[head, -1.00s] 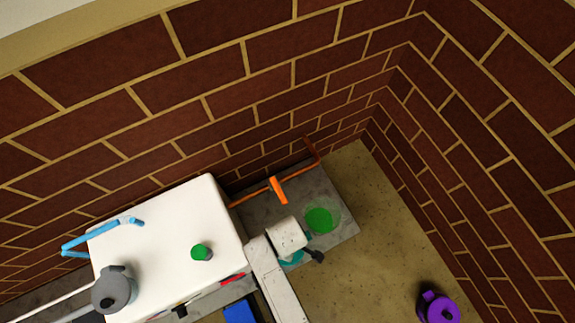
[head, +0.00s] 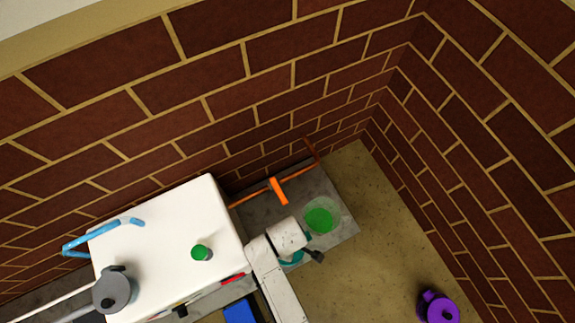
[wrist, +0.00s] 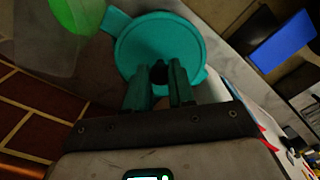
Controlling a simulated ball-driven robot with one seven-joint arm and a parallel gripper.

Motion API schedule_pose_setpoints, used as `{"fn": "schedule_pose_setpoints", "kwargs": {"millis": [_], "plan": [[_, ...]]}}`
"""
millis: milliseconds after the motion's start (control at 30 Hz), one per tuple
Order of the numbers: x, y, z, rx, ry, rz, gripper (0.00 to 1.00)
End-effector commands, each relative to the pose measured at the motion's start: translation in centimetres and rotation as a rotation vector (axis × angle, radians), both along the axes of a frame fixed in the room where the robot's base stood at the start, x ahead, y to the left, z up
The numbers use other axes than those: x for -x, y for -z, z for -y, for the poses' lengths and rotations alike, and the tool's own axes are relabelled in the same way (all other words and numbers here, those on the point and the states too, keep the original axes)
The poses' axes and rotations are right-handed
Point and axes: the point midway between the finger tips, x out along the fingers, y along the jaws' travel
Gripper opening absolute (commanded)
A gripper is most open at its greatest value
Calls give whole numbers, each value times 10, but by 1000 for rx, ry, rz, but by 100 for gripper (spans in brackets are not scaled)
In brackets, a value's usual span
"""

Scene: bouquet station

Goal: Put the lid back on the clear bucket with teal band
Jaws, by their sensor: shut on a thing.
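The teal lid (wrist: 150,45) is round with side tabs and a dark knob (wrist: 159,72) at its middle. My gripper (wrist: 160,82) has its two teal fingers shut on the knob. In the head view the lid (head: 291,259) shows only in part, behind my wrist. I cannot tell whether it touches the grey slab. The clear bucket (head: 322,216) stands open on the slab, up and right of my gripper, with green inside. In the wrist view the bucket (wrist: 38,42) is at the upper left, beside the lid. Its teal band is not clearly visible.
The white table (head: 165,255) bears a green-topped item (head: 201,253) and a grey pot (head: 114,291). A purple item (head: 438,308) is at lower right.

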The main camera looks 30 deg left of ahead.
Motion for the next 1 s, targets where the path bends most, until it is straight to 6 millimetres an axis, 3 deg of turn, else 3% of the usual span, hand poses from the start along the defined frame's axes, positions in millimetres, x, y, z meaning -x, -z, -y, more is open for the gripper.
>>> {"fn": "schedule_pose_setpoints", "kwargs": {"millis": [867, 900, 1000], "plan": [[0, 0, 0, 0, 0, 0, 0], [0, 0, 0, 0, 0, 0, 25], [0, 0, 0, 0, 0, 0, 34]]}}
